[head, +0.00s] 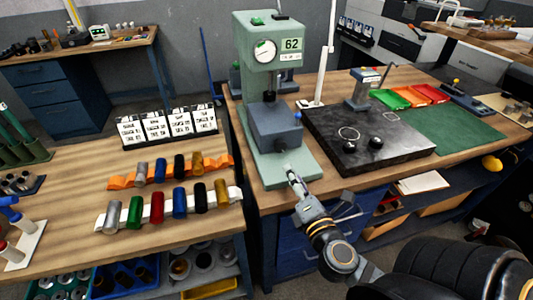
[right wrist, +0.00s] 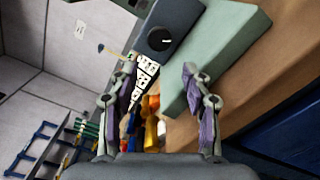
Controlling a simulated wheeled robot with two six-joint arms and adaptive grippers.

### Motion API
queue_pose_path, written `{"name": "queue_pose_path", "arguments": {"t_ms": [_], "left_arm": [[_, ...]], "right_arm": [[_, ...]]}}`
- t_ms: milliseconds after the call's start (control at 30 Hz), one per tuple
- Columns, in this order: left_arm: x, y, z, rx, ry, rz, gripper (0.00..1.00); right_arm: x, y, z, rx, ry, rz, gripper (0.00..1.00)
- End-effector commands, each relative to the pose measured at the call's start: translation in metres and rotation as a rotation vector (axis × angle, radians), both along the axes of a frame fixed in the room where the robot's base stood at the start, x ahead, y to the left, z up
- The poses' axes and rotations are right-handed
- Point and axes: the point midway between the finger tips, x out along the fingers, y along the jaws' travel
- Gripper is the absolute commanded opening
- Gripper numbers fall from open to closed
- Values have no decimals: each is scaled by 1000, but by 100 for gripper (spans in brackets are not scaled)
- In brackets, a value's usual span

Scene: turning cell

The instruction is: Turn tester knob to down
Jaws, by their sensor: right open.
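The tester (head: 256,65) is a pale green machine with a round dial, a "62" display and a blue-grey block (head: 272,128) on its base. In the right wrist view, the dark block (right wrist: 180,20) carries a round black knob (right wrist: 159,39) with a short white mark toward the right in that picture. My right gripper (head: 292,174) is in front of the block, low over the green base. It also shows in the right wrist view (right wrist: 159,68), open and empty, fingers apart from the knob. My left gripper is not in view.
Coloured cylinders (head: 180,203) on racks and white cards (head: 168,124) stand on the left bench. A black plate (head: 340,160) with two dark knobs lies right of the tester, with a green mat (head: 455,132) beyond. A blue-tipped lever (head: 298,117) sits beside the block.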

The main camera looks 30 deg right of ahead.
Motion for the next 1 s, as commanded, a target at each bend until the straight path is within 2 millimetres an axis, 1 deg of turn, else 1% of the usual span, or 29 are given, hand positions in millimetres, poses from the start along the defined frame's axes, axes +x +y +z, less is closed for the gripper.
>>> {"name": "queue_pose_path", "arguments": {"t_ms": [67,167,267,300,500,600,767,967,1000], "left_arm": [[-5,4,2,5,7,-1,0],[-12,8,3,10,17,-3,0],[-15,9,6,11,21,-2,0],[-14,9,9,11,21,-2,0],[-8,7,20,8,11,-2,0],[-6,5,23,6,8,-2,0],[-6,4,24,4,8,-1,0],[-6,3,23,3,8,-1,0],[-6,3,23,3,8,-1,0]], "right_arm": [[3,-1,2,0,-1,0,49],[13,-3,3,-3,-4,-1,49],[31,-8,4,-3,-6,-1,49],[40,-10,5,-2,-5,-4,49],[80,-19,5,-4,-3,-1,49],[93,-22,3,-4,-1,-2,49],[102,-24,2,-6,-1,0,49],[103,-25,1,-6,1,1,49],[103,-25,1,-6,0,0,48]]}}
